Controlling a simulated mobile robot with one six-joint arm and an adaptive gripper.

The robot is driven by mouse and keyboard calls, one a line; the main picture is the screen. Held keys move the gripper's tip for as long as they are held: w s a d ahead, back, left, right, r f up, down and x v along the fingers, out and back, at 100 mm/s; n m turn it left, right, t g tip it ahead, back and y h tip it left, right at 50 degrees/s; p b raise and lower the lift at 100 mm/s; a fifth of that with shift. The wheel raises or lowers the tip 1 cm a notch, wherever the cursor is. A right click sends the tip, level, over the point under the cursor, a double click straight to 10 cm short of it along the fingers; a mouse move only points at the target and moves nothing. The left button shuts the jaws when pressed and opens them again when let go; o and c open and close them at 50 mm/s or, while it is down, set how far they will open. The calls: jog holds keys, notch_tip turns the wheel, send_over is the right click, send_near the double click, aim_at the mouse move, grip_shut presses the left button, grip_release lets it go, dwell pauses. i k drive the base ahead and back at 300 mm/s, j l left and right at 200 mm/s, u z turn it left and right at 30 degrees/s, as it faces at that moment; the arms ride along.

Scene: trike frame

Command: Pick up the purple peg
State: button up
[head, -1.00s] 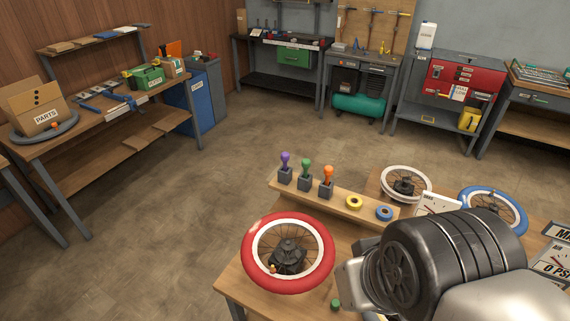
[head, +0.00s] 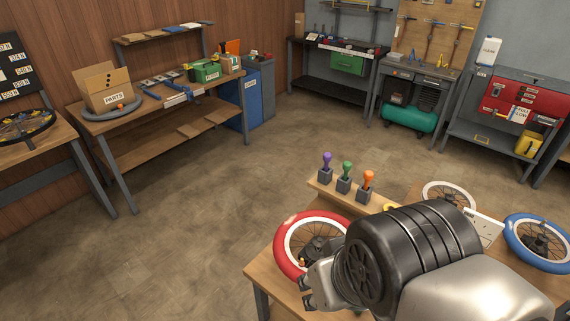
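The purple peg (head: 327,160) stands upright in a dark square block at the left end of a wooden shelf strip on the workbench. A green peg (head: 347,170) and an orange peg (head: 368,179) stand in like blocks to its right. My gripper (head: 306,292) shows only in part at the lower middle, beside the red-rimmed wheel and in front of the bench's left edge. It is well apart from the purple peg. My own arm hides much of it, and I see nothing held in it.
A red-tyred wheel (head: 290,245) lies on the bench between my gripper and the pegs, partly hidden by my arm. A blue-tyred wheel (head: 538,243) and a white-rimmed wheel (head: 449,194) lie to the right. The floor (head: 190,240) left of the bench is clear.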

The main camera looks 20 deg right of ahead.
aim_at(327, 156)
jog(key=i+j+u, duration=0.4)
jog(key=j, duration=0.3)
jog(key=i+j+u, duration=0.45)
jog(key=i+z, duration=0.4)
jog(key=i+j+z, duration=0.1)
jog(key=z, duration=0.3)
jog(key=i+j+z, duration=0.2)
jog(key=i+z, duration=0.2)
jog(key=i+j+z, duration=0.25)
jog(key=z, duration=0.15)
jog(key=i+l+z, duration=0.1)
jog(key=i+z, duration=0.15)
jog(key=z, duration=0.2)
jog(key=i+z, duration=0.2)
jog(key=z, duration=0.25)
jog(key=i+j+z, duration=0.1)
jog(key=i+z, duration=0.15)
jog(key=z, duration=0.25)
jog(key=i+j+z, duration=0.2)
jog(key=z, duration=0.25)
jog(key=i+j+z, duration=0.15)
jog(key=z, duration=0.3)
